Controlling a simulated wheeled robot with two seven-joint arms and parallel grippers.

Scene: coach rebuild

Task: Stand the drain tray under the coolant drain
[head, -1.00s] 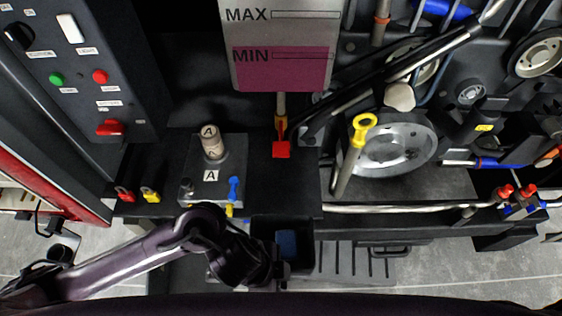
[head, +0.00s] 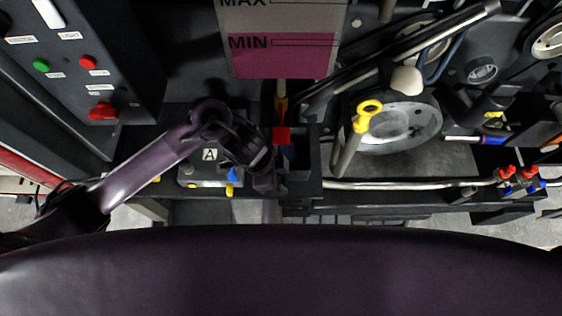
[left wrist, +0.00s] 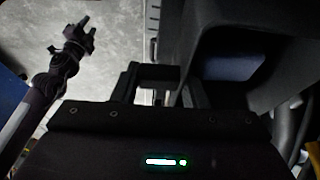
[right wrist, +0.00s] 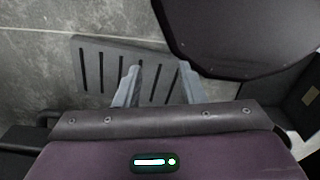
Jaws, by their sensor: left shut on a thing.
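The drain tray is a black open box (head: 301,180) with blue inside, near the middle of the head view. My left gripper (head: 268,178) is shut on its left side and holds it. In the left wrist view the tray's dark wall (left wrist: 212,30) and blue inside lie right of the fingers (left wrist: 157,85). The red coolant drain piece (head: 282,135) hangs below the pink coolant tank (head: 284,56) and overlaps the tray's back left part in the picture. I cannot tell the height between them or whether the tray rests on anything. My right gripper (right wrist: 158,88) is open and empty.
A block marked A (head: 209,155) stands left of the left gripper. A yellow-ringed dipstick (head: 368,108) and a silver pipe (head: 410,184) are at the right. A slotted grey plate (right wrist: 110,70) lies on the floor below the right gripper.

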